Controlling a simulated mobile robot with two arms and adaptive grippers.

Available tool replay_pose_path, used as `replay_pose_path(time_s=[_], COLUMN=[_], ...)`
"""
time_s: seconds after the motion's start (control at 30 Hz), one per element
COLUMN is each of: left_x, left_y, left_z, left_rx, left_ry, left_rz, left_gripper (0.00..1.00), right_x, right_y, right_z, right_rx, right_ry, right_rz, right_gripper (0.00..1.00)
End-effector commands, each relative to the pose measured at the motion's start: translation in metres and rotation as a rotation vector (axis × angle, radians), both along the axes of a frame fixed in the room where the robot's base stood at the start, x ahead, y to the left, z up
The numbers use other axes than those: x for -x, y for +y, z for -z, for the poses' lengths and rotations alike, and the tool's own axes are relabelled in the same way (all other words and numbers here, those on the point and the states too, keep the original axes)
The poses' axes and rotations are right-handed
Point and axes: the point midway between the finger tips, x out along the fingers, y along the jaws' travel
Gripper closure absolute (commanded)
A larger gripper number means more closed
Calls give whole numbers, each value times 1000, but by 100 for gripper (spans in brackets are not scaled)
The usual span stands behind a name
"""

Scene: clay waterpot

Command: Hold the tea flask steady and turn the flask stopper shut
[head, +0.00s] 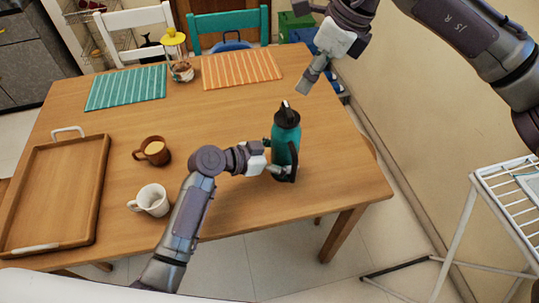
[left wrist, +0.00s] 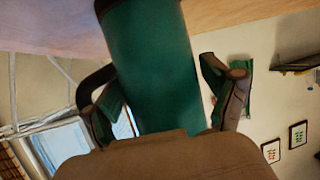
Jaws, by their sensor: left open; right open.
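The tea flask (head: 285,150) is teal and stands upright on the table near its right end. Its dark stopper (head: 286,114) sits on top, with a small loop pointing up. My left gripper (head: 281,173) is open, low on the flask, with a finger on either side. In the left wrist view the teal flask body (left wrist: 155,70) rises between the two fingers (left wrist: 168,105), with a gap showing at the right finger; contact at the left finger is unclear. The stopper is out of that view. My right gripper (head: 309,78) is open and empty, above and behind the flask.
A white mug (head: 150,200) and a brown cup (head: 154,151) stand left of my left arm. A wooden tray (head: 55,195) lies at the far left. A jar with a yellow top (head: 177,55) and two striped mats are at the back. The table around the flask is clear.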

Motion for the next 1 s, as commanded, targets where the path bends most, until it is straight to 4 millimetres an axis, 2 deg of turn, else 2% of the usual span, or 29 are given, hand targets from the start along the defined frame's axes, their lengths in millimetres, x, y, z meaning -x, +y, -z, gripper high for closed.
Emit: replay_pose_path(time_s=[0.4, 0.83, 1.0], left_x=[-4, -3, -3], left_y=[-7, -7, -7], left_z=[3, 3, 3], left_rx=[-1, -1, -1], left_ry=[0, 0, 0], left_rz=[0, 0, 0], left_gripper=[14, 86, 86], right_x=[0, 0, -3], right_y=[0, 0, -1], right_z=[0, 0, -2], right_rx=[0, 0, 5], right_ry=[0, 0, 0], right_rz=[0, 0, -46], right_gripper=[58, 58, 30])
